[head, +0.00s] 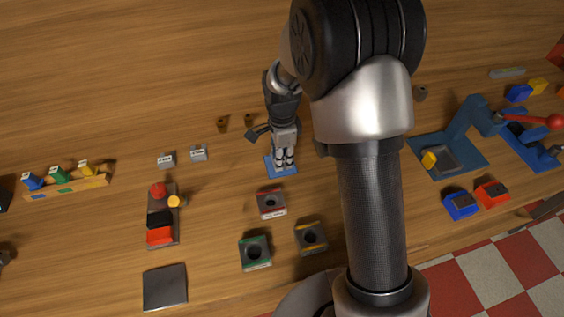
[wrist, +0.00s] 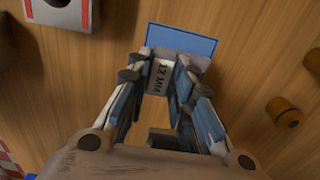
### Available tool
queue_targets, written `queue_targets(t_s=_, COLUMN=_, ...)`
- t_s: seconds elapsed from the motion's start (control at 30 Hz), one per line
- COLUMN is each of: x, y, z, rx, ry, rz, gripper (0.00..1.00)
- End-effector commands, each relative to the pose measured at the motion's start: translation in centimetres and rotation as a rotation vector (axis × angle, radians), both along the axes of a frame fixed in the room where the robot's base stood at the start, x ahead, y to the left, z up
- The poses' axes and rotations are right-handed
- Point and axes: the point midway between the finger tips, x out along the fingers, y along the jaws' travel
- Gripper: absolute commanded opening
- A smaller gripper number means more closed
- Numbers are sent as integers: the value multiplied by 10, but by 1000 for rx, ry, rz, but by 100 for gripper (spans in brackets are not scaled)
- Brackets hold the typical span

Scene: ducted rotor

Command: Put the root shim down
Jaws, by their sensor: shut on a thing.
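My gripper (head: 284,158) points down over a small blue plate (head: 272,172) on the wooden table. In the wrist view, my gripper (wrist: 160,82) is shut on a small grey block marked "12 MM", the root shim (wrist: 160,73). The blue plate (wrist: 182,38) shows just beyond the fingertips there. I cannot tell whether the shim touches the plate or hangs a little above it. In the head view the fingers hide the shim.
Two small grey labelled blocks (head: 198,153) lie to the left. Square holders with round openings, one red-edged (head: 271,203), one green-edged (head: 255,252) and one yellow-edged (head: 310,238), stand nearby. A blue fixture (head: 462,128) stands right. Small brown pegs (head: 222,124) stand behind.

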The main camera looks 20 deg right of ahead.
Motion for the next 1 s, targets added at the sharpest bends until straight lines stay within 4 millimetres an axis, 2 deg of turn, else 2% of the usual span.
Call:
queue_targets(t_s=0.03, x=-1, y=0, z=-11, rx=0, ry=3, rz=0, gripper=0)
queue_targets(t_s=0.1, x=0, y=0, z=-16, rx=0, ry=0, rz=0, gripper=0)
queue_targets(t_s=0.47, x=0, y=0, z=-18, rx=0, ry=0, rz=0, gripper=0)
queue_targets(t_s=0.5, x=0, y=0, z=-19, rx=0, ry=0, rz=0, gripper=22)
queue_targets(t_s=0.8, x=0, y=0, z=-18, rx=0, ry=0, rz=0, gripper=41)
queue_targets(t_s=1.0, x=0, y=0, z=-18, rx=0, ry=0, rz=0, gripper=41)
